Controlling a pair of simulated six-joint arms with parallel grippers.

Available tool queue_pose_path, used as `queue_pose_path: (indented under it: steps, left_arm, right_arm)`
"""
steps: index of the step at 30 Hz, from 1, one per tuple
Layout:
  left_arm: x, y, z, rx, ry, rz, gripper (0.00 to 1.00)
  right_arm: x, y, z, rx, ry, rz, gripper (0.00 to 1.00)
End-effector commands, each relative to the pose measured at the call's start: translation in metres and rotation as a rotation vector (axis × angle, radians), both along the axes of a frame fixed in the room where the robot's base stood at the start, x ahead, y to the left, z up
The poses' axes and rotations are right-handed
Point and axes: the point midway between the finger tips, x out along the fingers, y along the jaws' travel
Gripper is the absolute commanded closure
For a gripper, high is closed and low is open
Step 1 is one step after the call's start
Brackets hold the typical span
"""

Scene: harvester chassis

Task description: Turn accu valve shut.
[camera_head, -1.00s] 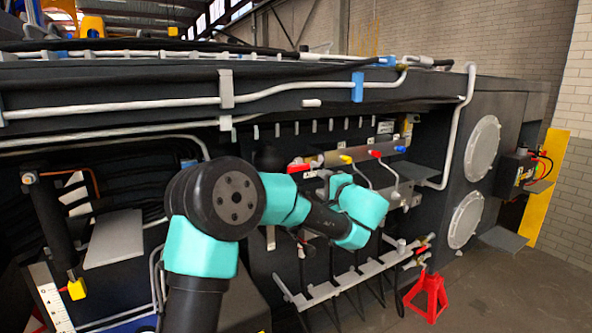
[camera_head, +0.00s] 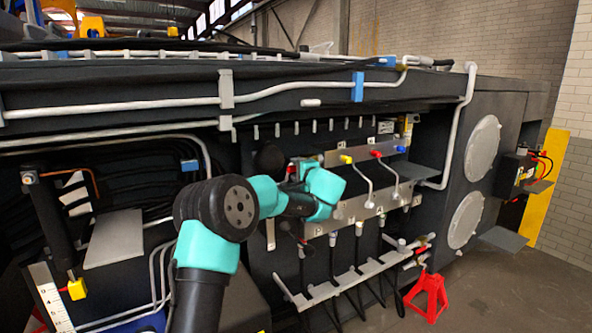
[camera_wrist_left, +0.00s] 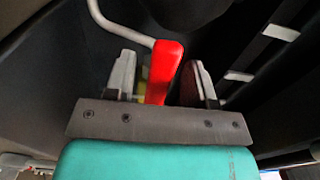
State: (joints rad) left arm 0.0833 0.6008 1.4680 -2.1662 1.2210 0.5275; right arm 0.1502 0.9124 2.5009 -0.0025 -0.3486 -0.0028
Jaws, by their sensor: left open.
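A red valve handle (camera_wrist_left: 163,72) stands between the two fingers of my left gripper (camera_wrist_left: 163,80) in the left wrist view. The fingers are apart, one on each side of the handle, with a gap visible on both sides. A small yellow part (camera_wrist_left: 141,84) shows behind the left finger. In the head view, my left gripper (camera_head: 298,171) is at the left end of the valve panel (camera_head: 345,155), where the wrist mostly covers the red handle. My right gripper is not in view.
Yellow (camera_head: 346,159), red (camera_head: 376,153) and blue (camera_head: 401,149) handles sit right of the gripper. Bent grey pipes (camera_head: 364,182) hang below them. A grey shelf plate (camera_head: 420,172) juts out further right. A red stand (camera_head: 428,294) is on the floor.

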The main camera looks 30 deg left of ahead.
Motion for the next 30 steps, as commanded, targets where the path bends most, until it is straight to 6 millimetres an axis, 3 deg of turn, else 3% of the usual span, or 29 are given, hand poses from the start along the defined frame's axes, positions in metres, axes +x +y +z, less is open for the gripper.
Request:
queue_pose_path:
  steps: [11,27,30]
  left_arm:
    - [0.0029,0.0060,0.0006,0.000,-0.001,0.001,0.50]
    - [0.0028,0.0058,0.0005,0.000,-0.001,0.001,1.00]
    - [0.0028,0.0058,0.0005,0.000,-0.001,0.001,1.00]
  right_arm:
    - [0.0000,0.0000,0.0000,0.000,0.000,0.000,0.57]
    - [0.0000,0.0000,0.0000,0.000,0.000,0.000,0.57]
    - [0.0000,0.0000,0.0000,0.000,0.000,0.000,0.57]
